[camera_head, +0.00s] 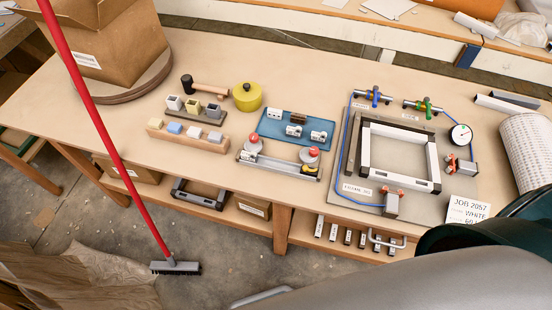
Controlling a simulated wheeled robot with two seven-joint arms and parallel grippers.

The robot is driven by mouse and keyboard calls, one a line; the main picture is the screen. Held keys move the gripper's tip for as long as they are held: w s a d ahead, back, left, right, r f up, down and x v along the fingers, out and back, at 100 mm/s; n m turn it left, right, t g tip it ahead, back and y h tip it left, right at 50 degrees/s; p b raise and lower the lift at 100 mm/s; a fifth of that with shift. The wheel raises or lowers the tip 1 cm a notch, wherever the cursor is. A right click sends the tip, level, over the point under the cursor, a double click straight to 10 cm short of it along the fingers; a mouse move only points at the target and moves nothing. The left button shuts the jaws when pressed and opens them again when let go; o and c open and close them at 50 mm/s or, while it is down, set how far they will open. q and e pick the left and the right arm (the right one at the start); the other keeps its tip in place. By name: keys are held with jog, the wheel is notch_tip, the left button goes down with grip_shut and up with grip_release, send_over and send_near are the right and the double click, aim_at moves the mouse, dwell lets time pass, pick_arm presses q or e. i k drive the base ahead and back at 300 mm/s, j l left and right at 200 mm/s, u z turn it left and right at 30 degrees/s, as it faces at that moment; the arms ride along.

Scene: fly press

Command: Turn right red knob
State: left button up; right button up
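Two red knobs sit on a long grey metal fixture (276,169) near the table's front edge. The left red knob (254,138) and the right red knob (314,152) each top a round grey disc. Orange-red valve-like parts also show on the grey board, one at its front (391,191) and one at its right (452,161). Neither of my grippers is in view. A large grey and dark green shape, seemingly part of my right arm, fills the lower right corner and hides the table there.
The fixture stands in front of a blue tray (268,129) with small blocks. A yellow pot (247,97) stands behind left. A red-handled broom (100,120) leans across the left side.

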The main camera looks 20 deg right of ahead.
aim_at(308, 155)
jog(key=z, duration=0.95)
